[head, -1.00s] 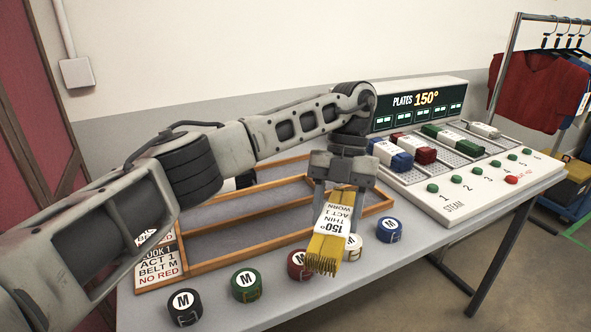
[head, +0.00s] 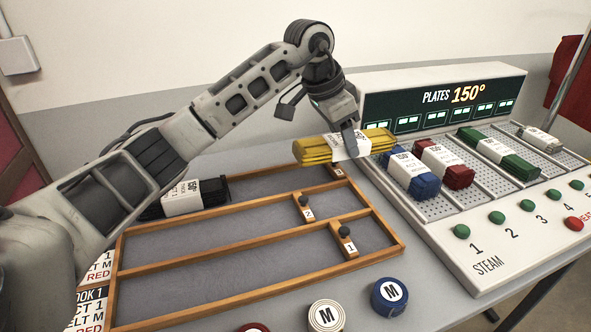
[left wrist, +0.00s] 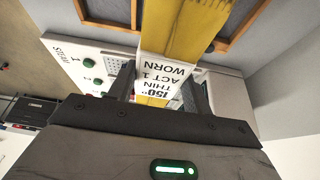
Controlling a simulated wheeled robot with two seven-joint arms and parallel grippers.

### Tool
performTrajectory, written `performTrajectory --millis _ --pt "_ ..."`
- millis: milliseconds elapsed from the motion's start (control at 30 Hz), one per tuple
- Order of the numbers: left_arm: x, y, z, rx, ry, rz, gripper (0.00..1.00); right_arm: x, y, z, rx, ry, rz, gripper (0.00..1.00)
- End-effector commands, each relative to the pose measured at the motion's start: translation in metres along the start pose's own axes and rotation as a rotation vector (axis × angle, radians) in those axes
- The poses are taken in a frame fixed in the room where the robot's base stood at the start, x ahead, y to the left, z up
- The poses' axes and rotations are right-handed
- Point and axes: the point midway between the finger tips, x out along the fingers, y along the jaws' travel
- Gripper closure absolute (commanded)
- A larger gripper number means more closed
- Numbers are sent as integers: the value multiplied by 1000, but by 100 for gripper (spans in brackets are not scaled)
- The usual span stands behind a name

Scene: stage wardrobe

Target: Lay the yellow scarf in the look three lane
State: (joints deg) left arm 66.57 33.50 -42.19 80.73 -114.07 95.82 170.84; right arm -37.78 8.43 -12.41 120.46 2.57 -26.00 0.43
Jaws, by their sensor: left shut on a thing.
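My left gripper (head: 346,137) is shut on the yellow scarf (head: 376,139), a folded bundle with a white label reading 150°, thin, act 1, worn. It holds the scarf level above the back right corner of the wooden lane rack (head: 236,228). In the left wrist view the scarf (left wrist: 190,30) sticks out beyond the fingers (left wrist: 160,88). The look three lane (head: 263,184) is the rearmost, its number plate partly hidden under the scarf. A black bundle (head: 214,192) with a white label is at that lane's left end. My right gripper is out of view.
The steam press (head: 474,256) stands right of the rack, with blue (head: 424,187), red (head: 458,177) and green (head: 512,163) bundles on its plates. Black knobs (head: 344,231) stand at the right ends of lanes one and two. Several belt rolls (head: 389,296) lie in front.

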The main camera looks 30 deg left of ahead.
Motion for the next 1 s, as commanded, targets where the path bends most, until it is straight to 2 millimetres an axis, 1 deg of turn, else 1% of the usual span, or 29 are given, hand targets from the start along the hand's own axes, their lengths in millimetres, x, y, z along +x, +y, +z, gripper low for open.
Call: performTrajectory --millis 67,167,433,500,600,700,867,1000 --pt "0 -8 7 -26 -2 -13 74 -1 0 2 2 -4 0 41" --pt "2 -21 24 -34 -5 -17 74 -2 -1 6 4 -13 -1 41" --pt "10 -65 80 -32 -6 -11 74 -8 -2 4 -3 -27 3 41" --pt "23 -72 93 -31 -6 -7 74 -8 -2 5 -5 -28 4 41" --pt "34 -82 108 -29 -4 -8 74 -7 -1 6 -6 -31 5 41" --pt "41 -88 117 -27 -2 -9 74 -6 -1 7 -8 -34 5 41" --pt "47 -92 124 -25 -2 -9 74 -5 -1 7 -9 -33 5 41" --pt "56 -97 135 -26 -4 -8 74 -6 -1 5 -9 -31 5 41"
